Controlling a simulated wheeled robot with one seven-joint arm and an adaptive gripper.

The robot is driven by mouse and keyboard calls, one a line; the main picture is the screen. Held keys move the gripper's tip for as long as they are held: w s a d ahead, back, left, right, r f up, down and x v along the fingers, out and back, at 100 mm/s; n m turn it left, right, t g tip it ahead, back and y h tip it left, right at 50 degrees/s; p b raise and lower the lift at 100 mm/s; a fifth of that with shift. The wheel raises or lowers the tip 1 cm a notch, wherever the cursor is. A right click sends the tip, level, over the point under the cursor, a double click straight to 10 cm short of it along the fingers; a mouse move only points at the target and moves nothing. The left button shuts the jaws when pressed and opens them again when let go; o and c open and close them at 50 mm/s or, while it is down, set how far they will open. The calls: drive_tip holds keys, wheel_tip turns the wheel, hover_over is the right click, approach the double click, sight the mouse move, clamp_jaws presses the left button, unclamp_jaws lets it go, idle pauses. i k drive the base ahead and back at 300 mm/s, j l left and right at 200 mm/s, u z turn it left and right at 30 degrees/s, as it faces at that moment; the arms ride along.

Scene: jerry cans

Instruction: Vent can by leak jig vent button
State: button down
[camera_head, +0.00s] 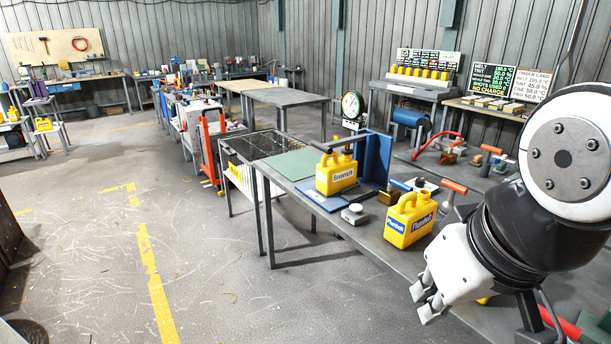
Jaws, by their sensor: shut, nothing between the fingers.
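A yellow can labelled "Brownrath" (336,173) stands upright on a blue base plate (322,199) on the long bench. A dark blue upright bracket (374,157) stands behind it, and a dark bar reaches over its top; I cannot tell if the bar touches it. This looks like the leak jig. A small grey block with a pale round top (355,213) sits at the plate's front right; it may be the vent button. A second yellow can, "Plumholt" (409,220), stands to the right. My gripper (426,300) is shut and empty, in front of the Plumholt can and apart from both cans.
A green mat (291,164) lies left of the jig. A brass-coloured block (388,196) and an orange-handled tool (453,187) are near the Plumholt can. A red-handled item (560,323) is at lower right. The floor left of the bench (90,270) is clear.

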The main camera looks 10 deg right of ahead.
sight(355, 207)
drive_tip(key=i+l+u, duration=0.25)
drive_tip(key=i, duration=0.3)
drive_tip(key=i+l+u, duration=0.2)
drive_tip(key=i, duration=0.35)
drive_tip(key=i+l+u, duration=0.25)
drive_tip(key=i, duration=0.25)
